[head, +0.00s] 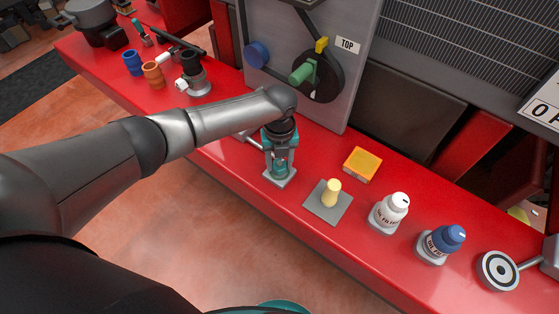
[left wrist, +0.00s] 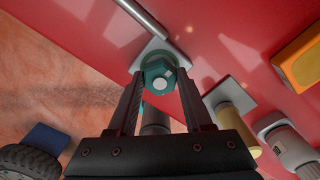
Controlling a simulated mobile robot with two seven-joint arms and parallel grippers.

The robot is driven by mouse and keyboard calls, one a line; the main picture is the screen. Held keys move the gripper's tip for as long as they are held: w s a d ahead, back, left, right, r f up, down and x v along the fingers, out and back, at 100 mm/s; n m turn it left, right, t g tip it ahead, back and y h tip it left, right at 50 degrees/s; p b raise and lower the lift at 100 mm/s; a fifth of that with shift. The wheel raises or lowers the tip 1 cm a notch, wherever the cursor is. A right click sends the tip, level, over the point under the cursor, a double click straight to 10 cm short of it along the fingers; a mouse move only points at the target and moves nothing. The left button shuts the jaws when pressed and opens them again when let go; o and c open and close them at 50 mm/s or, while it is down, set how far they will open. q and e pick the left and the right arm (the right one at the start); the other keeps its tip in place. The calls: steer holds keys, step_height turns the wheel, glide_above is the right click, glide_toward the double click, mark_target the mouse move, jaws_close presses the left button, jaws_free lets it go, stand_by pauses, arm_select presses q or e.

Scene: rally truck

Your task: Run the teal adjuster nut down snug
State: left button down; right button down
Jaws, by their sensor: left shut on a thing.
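The teal adjuster nut (left wrist: 158,68) is a hex nut with a pale stud end in its middle, sitting over a light square plate (left wrist: 148,50) in the left wrist view. My left gripper (left wrist: 160,84) has one finger on each side of the nut and is shut on it. In the head view the left gripper (head: 280,163) points down at the red bench, just above the light plate (head: 280,179). The nut is mostly hidden there between the fingers. How far down the stud the nut sits cannot be told. My right gripper is not in view.
A grey panel (head: 350,80) with knobs rises behind. Several cups and fittings stand at left.

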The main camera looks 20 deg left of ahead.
mark_target(280, 164)
arm_select(q)
steer(key=shift+w+r, duration=0.15)
steer(key=shift+r, duration=0.05)
steer(key=c, duration=0.8)
jaws_free()
steer(key=o, duration=0.5)
steer(key=shift+f, duration=0.1)
step_height(280, 164, up, 15)
steer(key=p, duration=0.1)
